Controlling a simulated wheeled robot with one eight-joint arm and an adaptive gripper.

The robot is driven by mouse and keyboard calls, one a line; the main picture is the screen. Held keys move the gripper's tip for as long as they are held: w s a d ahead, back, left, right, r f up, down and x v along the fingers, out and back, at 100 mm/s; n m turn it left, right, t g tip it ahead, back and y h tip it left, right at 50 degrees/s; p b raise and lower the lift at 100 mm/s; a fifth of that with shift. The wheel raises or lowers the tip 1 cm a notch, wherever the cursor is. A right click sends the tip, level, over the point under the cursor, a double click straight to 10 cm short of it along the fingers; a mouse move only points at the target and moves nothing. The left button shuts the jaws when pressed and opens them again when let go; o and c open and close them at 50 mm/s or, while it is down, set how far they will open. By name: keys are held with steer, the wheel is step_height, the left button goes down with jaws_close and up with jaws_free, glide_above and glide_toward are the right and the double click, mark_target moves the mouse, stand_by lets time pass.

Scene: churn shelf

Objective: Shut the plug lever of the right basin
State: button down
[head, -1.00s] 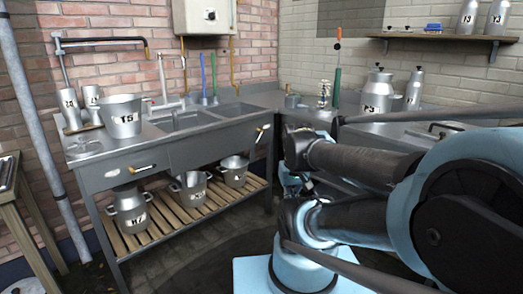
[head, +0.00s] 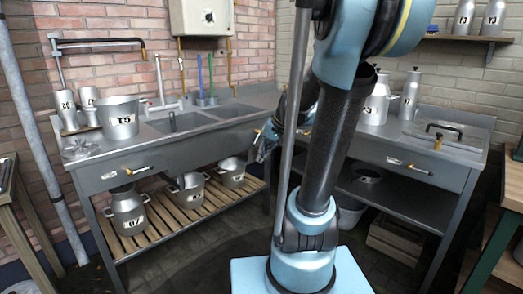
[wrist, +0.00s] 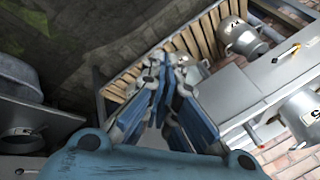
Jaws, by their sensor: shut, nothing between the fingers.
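In the head view the left bench has two sunken basins; the right basin (head: 233,111) is beside the left basin (head: 180,122). A small yellow-tipped lever (head: 258,132) shows on the bench front below the right basin, partly hidden by my arm; its exact angle is hard to tell. Another lever (head: 133,171) with a yellow grip lies nearly level on the front further left and also shows in the wrist view (wrist: 286,53). My gripper (head: 262,152) is small and partly hidden before the bench's right end. Its blue fingers (wrist: 167,65) are shut and empty in the wrist view.
A bucket (head: 120,117) stands on the left bench, and metal pots (head: 127,212) stand on the slatted shelf (head: 170,226) below. The right bench (head: 395,150) has churns (head: 377,102) on top and a handle (head: 405,167) on its front. Floor before the left bench is open.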

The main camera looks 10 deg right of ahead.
steer(key=w+d+f+m+t+y, duration=0.1)
steer(key=w+d+m+t+y, duration=0.1)
steer(key=w, duration=1.3)
steer(key=w+d+f+m+t+y, duration=0.1)
steer(key=w+d+m+t+y, duration=0.15)
steer(key=w, duration=1.25)
steer(key=w+d+f+m+t+y, duration=0.1)
steer(key=w+d+f+m+t, duration=0.1)
steer(key=w+d+f, duration=0.4)
steer(key=w+d+f+m+t+y, duration=0.2)
steer(key=w+d+f, duration=0.4)
steer(key=w+f, duration=0.3)
step_height(320, 180, down, 2)
steer(key=shift+w+d+f+t, duration=0.25)
steer(key=shift+w+d+t, duration=0.15)
steer(key=shift+t, duration=0.35)
steer(key=shift+a+m, duration=0.1)
steer(key=shift+m, duration=0.15)
steer(key=w+a, duration=0.5)
steer(key=a, duration=0.5)
steer(key=shift+w+r, duration=0.3)
steer(key=shift+r, duration=0.1)
